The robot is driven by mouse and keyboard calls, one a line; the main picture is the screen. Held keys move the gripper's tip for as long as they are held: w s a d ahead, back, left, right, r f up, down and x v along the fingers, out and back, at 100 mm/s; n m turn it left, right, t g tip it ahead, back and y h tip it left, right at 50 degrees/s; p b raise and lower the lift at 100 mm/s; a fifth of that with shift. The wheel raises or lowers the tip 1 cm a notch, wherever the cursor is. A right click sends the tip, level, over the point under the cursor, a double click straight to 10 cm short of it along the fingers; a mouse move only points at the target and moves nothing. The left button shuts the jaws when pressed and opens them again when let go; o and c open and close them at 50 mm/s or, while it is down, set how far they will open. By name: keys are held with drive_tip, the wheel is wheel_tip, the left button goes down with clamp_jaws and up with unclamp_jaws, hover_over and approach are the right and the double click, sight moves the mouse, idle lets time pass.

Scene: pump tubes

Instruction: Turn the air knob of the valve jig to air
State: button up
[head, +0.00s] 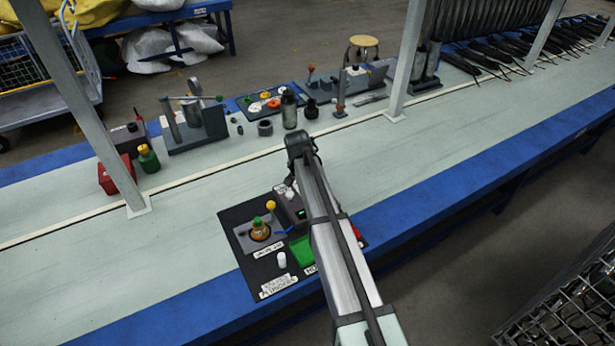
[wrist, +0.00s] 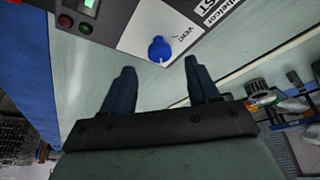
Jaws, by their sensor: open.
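The valve jig's blue air knob (wrist: 157,47) shows in the wrist view, on a white label plate (wrist: 150,22) of a dark grey box (wrist: 105,18). Lettering that seems to read "VENT" is printed right of the knob. A small white mark on the knob faces the bottom of the picture, toward my fingers. My gripper (wrist: 160,66) is open, with its two dark fingers apart and just short of the knob. Nothing is between them. In the head view, the grey box (head: 288,205) is partly hidden by my arm, and the knob cannot be made out.
A dark mat (head: 237,217) holds a fixture with a yellow-green part (head: 259,229), a green tray (head: 301,250) and a white cylinder (head: 281,259). Red and green buttons (wrist: 75,24) sit on the box. The bench left of the mat is clear. Tools line the back.

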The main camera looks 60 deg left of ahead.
drive_tip(key=v, duration=0.9)
drive_tip(key=shift+d, duration=0.1)
